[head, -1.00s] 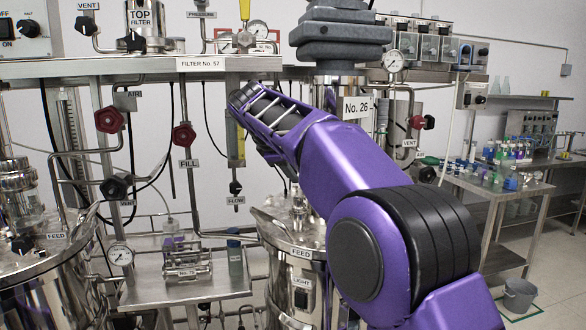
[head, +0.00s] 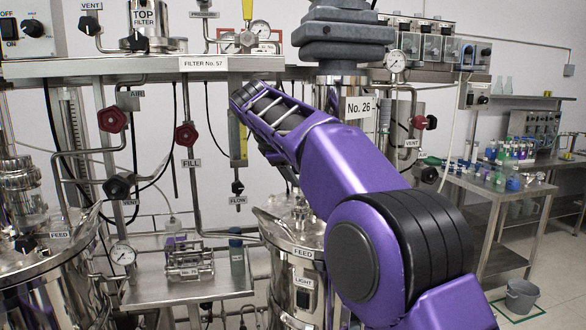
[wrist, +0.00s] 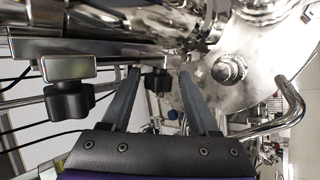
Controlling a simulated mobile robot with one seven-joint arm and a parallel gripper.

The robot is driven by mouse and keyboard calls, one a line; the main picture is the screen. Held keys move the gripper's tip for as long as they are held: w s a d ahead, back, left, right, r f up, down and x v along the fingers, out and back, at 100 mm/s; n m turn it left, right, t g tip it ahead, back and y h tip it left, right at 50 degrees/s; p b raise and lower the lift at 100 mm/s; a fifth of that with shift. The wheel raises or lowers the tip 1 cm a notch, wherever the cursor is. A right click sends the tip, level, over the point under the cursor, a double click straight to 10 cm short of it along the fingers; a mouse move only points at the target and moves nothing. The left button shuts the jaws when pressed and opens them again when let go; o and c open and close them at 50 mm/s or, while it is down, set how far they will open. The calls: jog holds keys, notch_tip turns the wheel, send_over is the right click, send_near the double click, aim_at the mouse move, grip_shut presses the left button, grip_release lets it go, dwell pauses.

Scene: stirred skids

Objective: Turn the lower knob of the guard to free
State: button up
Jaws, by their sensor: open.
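In the wrist view my gripper (wrist: 158,73) is open, with a dark finger on each side. A small black knob (wrist: 158,83) shows between the fingertips, below shiny metal parts; I cannot tell its depth from them. A larger black knob (wrist: 70,101) under a pale square plate (wrist: 69,66) is left of the fingers, beside a metal bar. Neither knob has a readable mark, and I cannot tell which is the guard's lower knob. In the head view my purple arm hides the gripper and whatever it faces; I cannot pick out the guard there.
Steel vessels stand at left (head: 50,275) and centre (head: 285,232). A steel shelf (head: 120,66) with pipes and red valve knobs (head: 112,119) runs behind. In the wrist view a bent metal pipe (wrist: 290,105) is close on the right. Clear floor lies at far right by a bucket (head: 521,296).

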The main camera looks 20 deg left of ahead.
jog(key=shift+d+r+t, duration=0.1)
jog(key=shift+t, duration=0.3)
